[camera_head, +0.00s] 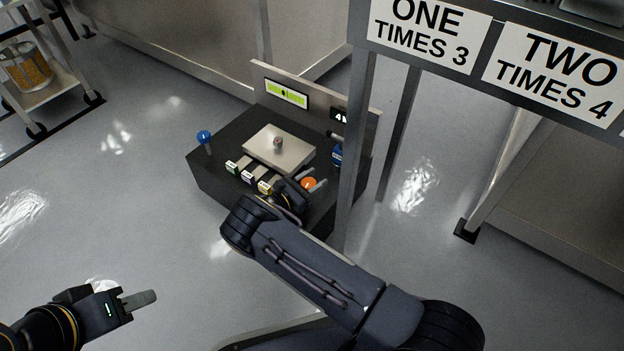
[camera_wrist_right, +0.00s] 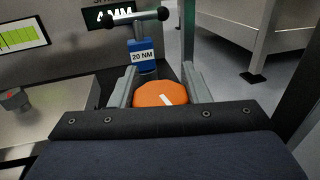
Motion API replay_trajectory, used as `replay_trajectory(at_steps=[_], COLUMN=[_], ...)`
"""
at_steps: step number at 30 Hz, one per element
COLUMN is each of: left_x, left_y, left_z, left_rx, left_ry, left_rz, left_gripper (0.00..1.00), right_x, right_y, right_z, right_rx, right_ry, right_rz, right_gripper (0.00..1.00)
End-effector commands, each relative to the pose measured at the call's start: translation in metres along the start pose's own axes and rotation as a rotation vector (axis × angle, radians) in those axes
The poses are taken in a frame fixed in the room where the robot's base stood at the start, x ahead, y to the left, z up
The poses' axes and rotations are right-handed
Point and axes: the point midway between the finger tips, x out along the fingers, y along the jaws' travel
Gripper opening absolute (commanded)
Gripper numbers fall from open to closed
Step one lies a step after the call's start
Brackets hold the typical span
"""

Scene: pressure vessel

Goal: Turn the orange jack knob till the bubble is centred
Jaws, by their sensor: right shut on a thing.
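The orange jack knob (camera_head: 309,183) sits at the front right of a black bench block. In the right wrist view the orange knob (camera_wrist_right: 160,94), with a white mark on top, lies between the fingers of my right gripper (camera_wrist_right: 160,88), which is shut on it. In the head view my right gripper (camera_head: 305,188) is partly hidden by its own wrist. The green level display (camera_head: 286,93) is on the back panel, with a small dark mark near its middle; the exact bubble position is too small to tell. My left gripper (camera_head: 145,298) is above empty floor, seen side-on.
A metal plate (camera_head: 265,151) with a small knob lies on the block (camera_head: 222,188), with labelled green, purple and yellow pieces before it. A blue-topped knob (camera_head: 204,136) is at left. A blue "20 NM" T-handle tool (camera_wrist_right: 142,52) stands behind the knob. A grey frame post (camera_head: 357,150) rises at right.

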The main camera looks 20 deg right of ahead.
Motion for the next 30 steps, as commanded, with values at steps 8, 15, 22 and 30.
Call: replay_trajectory(at_steps=[8,15,22,30], left_x=[0.0000,0.0000,0.0000,0.0000], left_y=[0.0000,0.0000,0.0000,0.0000], left_z=[0.0000,0.0000,0.0000,0.0000], left_rx=[0.000,0.000,0.000,0.000], left_ry=[0.000,0.000,0.000,0.000], left_rz=[0.000,0.000,0.000,0.000], left_gripper=[0.36,0.36,0.36,0.36], right_x=[-0.0010,-0.0020,-0.0029,-0.0036], right_y=[-0.0045,-0.0079,-0.0094,-0.0099], right_z=[-0.0024,-0.0022,-0.0018,-0.0014], right_rx=[0.002,0.000,-0.001,-0.002], right_ry=[0.005,0.003,0.001,0.000], right_rz=[-0.249,-0.390,-0.464,-0.493], right_gripper=[0.20,0.20,0.20,0.20])
